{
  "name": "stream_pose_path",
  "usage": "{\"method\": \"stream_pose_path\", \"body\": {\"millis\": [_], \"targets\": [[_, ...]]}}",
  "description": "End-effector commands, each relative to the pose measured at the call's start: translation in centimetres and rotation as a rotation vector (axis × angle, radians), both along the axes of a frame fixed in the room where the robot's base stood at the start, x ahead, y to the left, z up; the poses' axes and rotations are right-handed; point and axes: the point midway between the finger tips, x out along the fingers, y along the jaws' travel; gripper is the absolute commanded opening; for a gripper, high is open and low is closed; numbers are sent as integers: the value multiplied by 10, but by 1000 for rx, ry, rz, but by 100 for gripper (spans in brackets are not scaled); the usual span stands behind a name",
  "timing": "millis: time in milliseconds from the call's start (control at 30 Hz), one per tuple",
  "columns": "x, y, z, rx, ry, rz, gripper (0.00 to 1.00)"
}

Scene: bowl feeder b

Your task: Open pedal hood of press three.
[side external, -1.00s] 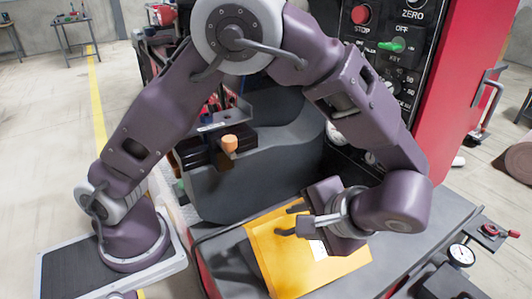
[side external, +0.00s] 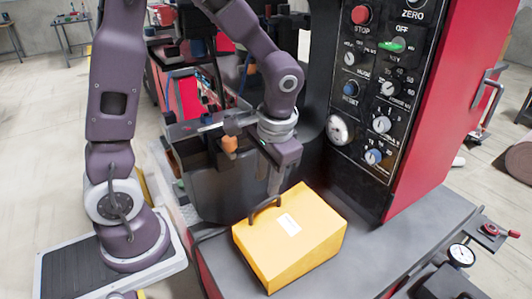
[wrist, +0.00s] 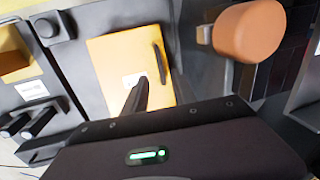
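A yellow hood (side external: 290,245) with a white label (side external: 289,224) sits closed on the grey bed of the press. Its dark handle (side external: 265,206) is on the left part of its top. The hood also shows in the wrist view (wrist: 112,62), with the handle (wrist: 160,62) on its right side. My gripper (side external: 275,184) points down just behind the hood, above and apart from it in the side view. In the wrist view, one dark finger (wrist: 138,97) overlaps the hood's lower edge. The finger gap is hidden. No press number is readable.
An orange knob (side external: 229,144) is close to my wrist and looms large in the wrist view (wrist: 250,32). A black control panel (side external: 377,100) stands behind right. Another yellow part (wrist: 25,75) lies left in the wrist view. A gauge (side external: 461,255) stands front right.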

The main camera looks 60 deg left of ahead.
Motion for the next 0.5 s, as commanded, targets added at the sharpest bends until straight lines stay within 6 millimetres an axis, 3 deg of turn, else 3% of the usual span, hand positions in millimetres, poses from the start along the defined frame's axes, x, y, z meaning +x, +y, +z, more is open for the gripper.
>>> {"method": "stream_pose_path", "body": {"millis": [200,500], "targets": [[-3,-4,48,18,-107,4,32],[-7,-6,67,28,-150,6,32]]}}
